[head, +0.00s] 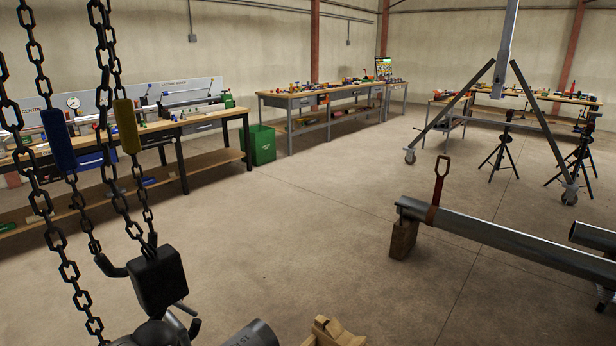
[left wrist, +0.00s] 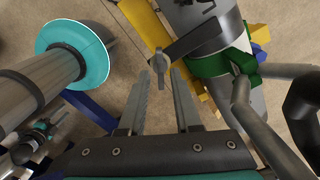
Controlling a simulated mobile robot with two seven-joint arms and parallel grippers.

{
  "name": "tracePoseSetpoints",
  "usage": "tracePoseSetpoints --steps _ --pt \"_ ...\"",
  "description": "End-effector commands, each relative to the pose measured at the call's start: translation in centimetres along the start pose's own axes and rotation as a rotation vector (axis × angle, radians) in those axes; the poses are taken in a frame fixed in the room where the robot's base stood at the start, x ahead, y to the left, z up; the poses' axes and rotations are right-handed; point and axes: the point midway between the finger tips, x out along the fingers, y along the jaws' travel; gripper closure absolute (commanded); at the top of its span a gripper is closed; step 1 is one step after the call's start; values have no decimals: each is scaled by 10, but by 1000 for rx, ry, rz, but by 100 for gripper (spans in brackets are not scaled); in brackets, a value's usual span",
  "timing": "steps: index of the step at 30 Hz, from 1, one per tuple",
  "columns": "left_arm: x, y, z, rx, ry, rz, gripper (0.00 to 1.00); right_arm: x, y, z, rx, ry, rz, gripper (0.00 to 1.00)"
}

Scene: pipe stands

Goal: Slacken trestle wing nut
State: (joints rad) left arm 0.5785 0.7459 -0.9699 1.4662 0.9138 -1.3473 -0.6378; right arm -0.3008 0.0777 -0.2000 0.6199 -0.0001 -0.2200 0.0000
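The wing nut (left wrist: 159,62) is a small grey piece with a flat tab, seen in the left wrist view beside a grey pipe (left wrist: 203,30) on a yellow trestle part (left wrist: 147,20). My left gripper (left wrist: 161,76) is open. Its two grey fingers point at the wing nut, which shows between and around the level of their tips. I cannot tell whether either finger touches it. In the head view, the end of a grey pipe (head: 252,335) shows at the bottom edge, but no wing nut is visible there. My right gripper is in neither view.
A green band (left wrist: 240,65) and dark bars lie close right of the fingers. Chains (head: 105,70) hang at the left of the head view above a black block (head: 158,280). A long pipe (head: 500,237) rests on a wooden block (head: 403,238). Floor between is clear.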

Motion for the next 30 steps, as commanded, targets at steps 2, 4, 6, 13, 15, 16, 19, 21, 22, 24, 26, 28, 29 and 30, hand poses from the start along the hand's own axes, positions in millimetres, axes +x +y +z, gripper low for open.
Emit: tracePoseSetpoints --steps 2,4,6,13,15,16,19,21,22,24,26,28,29,30 --pt "-3 0 -1 -21 2 0 68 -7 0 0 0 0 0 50" --pt "-2 0 0 -19 2 -1 68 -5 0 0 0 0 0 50" --pt "-1 0 0 -19 1 -1 68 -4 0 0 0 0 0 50" --pt "6 0 0 -18 1 1 68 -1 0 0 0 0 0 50" --pt "10 0 0 -18 1 1 68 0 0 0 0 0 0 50" --pt "11 0 0 -18 1 1 68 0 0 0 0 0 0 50" --pt "14 0 0 -19 1 1 68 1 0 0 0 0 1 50" --pt "13 0 0 -18 1 0 68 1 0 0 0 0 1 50" --pt "13 0 0 -18 1 0 68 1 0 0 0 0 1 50" --pt "13 0 0 -18 1 0 68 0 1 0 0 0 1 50" --pt "13 0 0 -18 1 0 71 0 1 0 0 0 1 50" --pt "13 0 0 -18 1 0 79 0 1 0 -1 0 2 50" --pt "13 0 0 -18 1 0 83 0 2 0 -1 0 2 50" --pt "13 0 0 -18 1 0 87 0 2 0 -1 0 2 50"
